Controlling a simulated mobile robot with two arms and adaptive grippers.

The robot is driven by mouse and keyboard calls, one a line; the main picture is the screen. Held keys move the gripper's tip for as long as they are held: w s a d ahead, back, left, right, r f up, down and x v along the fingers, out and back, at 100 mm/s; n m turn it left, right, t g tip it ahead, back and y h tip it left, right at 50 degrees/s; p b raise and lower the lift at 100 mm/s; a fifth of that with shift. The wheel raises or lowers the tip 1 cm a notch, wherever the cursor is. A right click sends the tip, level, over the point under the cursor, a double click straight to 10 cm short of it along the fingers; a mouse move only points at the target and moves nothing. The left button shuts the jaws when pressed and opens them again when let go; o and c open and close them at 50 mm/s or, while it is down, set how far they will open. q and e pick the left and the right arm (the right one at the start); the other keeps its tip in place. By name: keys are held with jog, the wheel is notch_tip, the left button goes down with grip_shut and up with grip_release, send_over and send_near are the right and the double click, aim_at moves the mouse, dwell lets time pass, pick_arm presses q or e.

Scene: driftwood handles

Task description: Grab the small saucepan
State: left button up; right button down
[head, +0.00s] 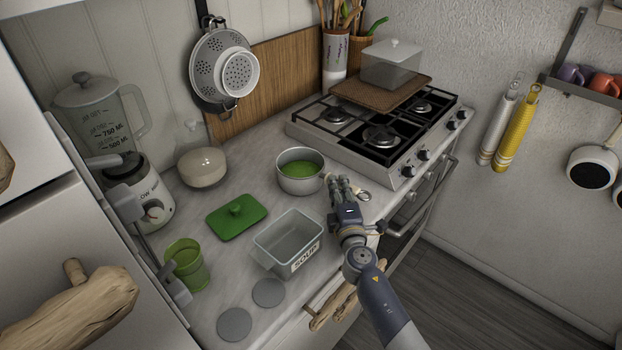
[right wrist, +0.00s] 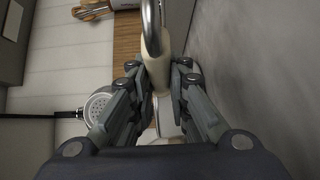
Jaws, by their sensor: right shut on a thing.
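The small saucepan (head: 300,184) stands on the marble counter, left of the stove. It has a pale grey body and green contents. Its handle points right, toward the counter's front edge. My right gripper (head: 341,184) is shut on this handle, just right of the pot. In the right wrist view the cream handle (right wrist: 160,88) runs between the fingers (right wrist: 160,82), with a metal hanging loop (right wrist: 151,28) at its end. The saucepan's body does not show clearly there. My left gripper is not in view.
A grey SOUP container (head: 287,243) stands close in front of the saucepan. The gas stove (head: 380,135) is at the right, and a colander (head: 212,75) hangs behind.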

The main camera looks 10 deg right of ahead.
jog(key=shift+w+r, duration=0.1)
jog(key=shift+r, duration=0.15)
